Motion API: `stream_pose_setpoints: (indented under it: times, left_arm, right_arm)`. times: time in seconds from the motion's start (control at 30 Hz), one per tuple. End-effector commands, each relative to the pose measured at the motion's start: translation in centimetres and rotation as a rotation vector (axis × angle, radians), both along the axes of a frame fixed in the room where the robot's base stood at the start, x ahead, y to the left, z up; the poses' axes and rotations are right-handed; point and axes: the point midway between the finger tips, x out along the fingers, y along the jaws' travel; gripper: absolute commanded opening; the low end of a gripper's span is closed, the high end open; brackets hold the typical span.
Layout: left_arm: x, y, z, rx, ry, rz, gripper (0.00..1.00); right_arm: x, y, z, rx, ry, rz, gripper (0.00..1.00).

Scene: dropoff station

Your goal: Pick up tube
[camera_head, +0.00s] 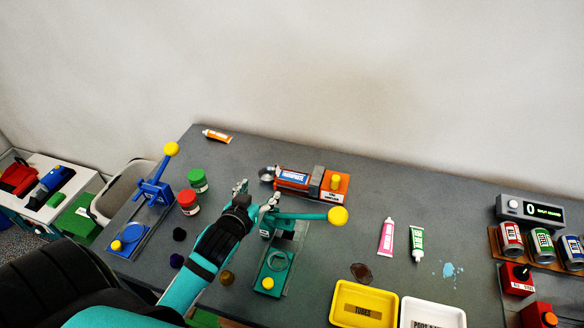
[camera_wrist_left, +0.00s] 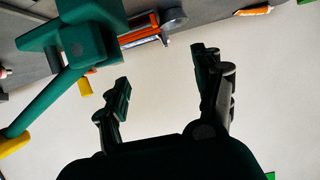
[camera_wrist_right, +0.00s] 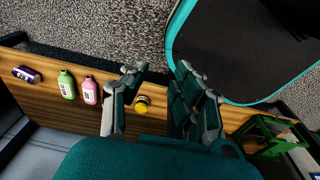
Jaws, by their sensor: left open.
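An orange tube (camera_head: 217,136) lies near the table's back left corner. A pink tube (camera_head: 387,237) and a green-and-white tube (camera_head: 416,243) lie right of centre, behind the yellow tray marked "TUBES" (camera_head: 363,305). My left gripper (camera_head: 256,194) is open and empty above the table, beside the teal lever press (camera_head: 274,271), apart from all tubes. In the left wrist view its fingers (camera_wrist_left: 163,72) are spread before the wall, and an orange object, seemingly the orange tube (camera_wrist_left: 254,10), shows at the top right. My right gripper (camera_wrist_right: 158,85) is open and empty, away from this table.
A blue lever press (camera_head: 142,232), green-lidded jar (camera_head: 198,180) and red-lidded jar (camera_head: 188,202) stand at the left. An orange device (camera_head: 295,179) sits behind the left gripper. A white tray (camera_head: 432,308) is beside the yellow one. Cans (camera_head: 541,246) stand at the right.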

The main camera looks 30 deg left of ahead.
Motion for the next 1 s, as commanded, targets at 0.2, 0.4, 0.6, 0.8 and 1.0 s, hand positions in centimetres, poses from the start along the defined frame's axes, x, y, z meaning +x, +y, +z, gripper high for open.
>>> stream_pose_setpoints:
  times: [0.2, 0.4, 0.6, 0.8, 1.0]
  left_arm:
    - [4.5, 1.1, -1.6, 0.0, -0.001, 0.0, 0.68]
    - [8.0, 1.9, -3.2, 0.0, -0.001, -0.001, 0.68]
    - [9.4, 2.3, -4.0, -0.001, 0.0, -0.001, 0.68]
    - [11.6, 2.8, -4.8, 0.001, 0.0, 0.0, 0.68]
    - [13.7, 3.4, -5.8, 0.0, 0.0, 0.0, 0.68]
  right_arm:
    - [-3.0, -0.6, 0.7, -0.008, 0.042, 0.0, 0.29]
    - [-3.9, -0.8, 1.1, -0.012, 0.057, 0.0, 0.29]
    - [-1.9, -0.7, 1.3, -0.009, 0.027, 0.0, 0.29]
    - [-1.0, -0.5, 1.6, -0.006, 0.011, 0.0, 0.29]
    - [-1.9, -0.1, 1.6, -0.002, 0.025, 0.0, 0.29]
